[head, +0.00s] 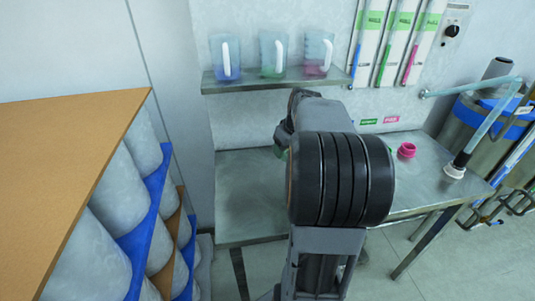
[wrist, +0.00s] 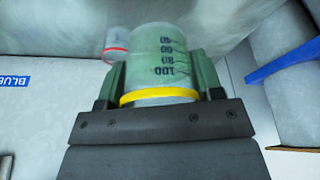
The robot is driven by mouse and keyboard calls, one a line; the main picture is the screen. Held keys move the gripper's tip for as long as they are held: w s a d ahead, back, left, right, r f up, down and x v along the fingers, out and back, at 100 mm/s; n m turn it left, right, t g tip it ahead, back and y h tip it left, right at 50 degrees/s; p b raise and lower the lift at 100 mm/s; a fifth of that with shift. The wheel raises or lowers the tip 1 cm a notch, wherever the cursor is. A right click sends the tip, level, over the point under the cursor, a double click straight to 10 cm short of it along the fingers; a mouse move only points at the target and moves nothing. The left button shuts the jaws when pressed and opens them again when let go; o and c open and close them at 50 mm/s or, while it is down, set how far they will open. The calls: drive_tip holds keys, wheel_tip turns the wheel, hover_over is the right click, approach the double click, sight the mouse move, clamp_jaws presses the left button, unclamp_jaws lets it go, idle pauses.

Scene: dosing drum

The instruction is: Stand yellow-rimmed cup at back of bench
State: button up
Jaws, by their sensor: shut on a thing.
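The yellow-rimmed cup (wrist: 160,97) is a pale, clear cup with dark graduation marks and numbers. My gripper (wrist: 162,80) is shut on it, with a green finger on each side just beyond the yellow rim. In the head view my arm hides the cup and most of the gripper; a small green patch (head: 280,152) shows beside the arm above the bench. The steel bench (head: 245,205) stands against the wall, and its back middle is behind my arm. I cannot tell whether the cup's base touches the bench.
A red-rimmed cup (wrist: 115,53) is close beside the held cup in the wrist view. A shelf (head: 275,82) with three handled jugs overhangs the bench's back. A pink pot (head: 406,150) is on the right. The bench's left part looks clear. A rack (head: 85,150) stands left.

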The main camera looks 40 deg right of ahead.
drive_tip(key=w+f+p, duration=0.1)
drive_tip(key=w+f, duration=0.3)
drive_tip(key=w, duration=0.4)
hover_over(266, 162)
drive_tip(key=s, duration=0.2)
drive_tip(key=x, duration=0.2)
drive_tip(key=s+x, duration=0.1)
drive_tip(key=x, duration=0.1)
drive_tip(key=shift+w+f+p, duration=0.1)
drive_tip(key=shift+f+p, duration=0.3)
drive_tip(key=shift+f, duration=0.05)
drive_tip(key=shift+w+f, duration=0.3)
drive_tip(key=shift+f, duration=1.6)
drive_tip(key=shift+f, duration=0.1)
drive_tip(key=o, duration=1)
drive_tip(key=shift+c, duration=0.2)
